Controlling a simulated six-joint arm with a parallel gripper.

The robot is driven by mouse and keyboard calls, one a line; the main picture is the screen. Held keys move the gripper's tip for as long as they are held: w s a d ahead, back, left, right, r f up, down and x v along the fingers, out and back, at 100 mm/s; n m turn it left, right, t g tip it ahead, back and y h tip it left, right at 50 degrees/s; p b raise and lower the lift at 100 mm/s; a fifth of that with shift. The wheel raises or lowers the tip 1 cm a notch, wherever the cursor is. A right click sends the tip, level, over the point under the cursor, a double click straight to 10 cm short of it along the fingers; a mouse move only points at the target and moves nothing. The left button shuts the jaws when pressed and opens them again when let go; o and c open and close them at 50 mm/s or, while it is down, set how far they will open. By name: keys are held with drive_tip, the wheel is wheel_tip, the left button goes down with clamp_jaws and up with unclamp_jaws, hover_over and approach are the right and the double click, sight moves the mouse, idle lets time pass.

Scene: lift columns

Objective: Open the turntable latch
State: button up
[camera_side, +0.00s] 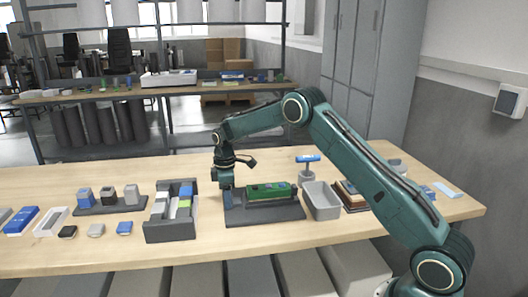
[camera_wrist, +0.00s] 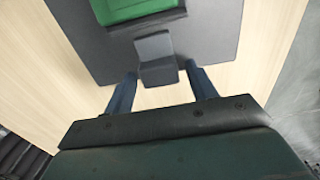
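The turntable shows as a green block (camera_side: 268,190) on a dark grey base plate (camera_side: 262,213) in the middle of the table. In the wrist view the green part (camera_wrist: 135,10) is cut off by the top edge, and the plate (camera_wrist: 215,40) lies beneath it. A small grey block (camera_wrist: 156,48), seemingly the latch, sits at the near end of the green part. My gripper (camera_wrist: 160,72) is open, its two blue fingers on either side of the grey block's near end, with gaps showing. In the side view my gripper (camera_side: 226,186) points down at the plate's left end and hides the latch.
A grey divided tray (camera_side: 172,229) stands left of the plate, close to my gripper. A grey open bin (camera_side: 321,203) and a blue-handled tool in a holder (camera_side: 307,165) stand right. A block rack (camera_side: 108,204) lies farther left.

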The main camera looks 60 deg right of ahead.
drive_tip(key=shift+d+r, duration=0.1)
drive_tip(key=shift+s+r, duration=0.1)
drive_tip(key=shift+r, duration=3.25)
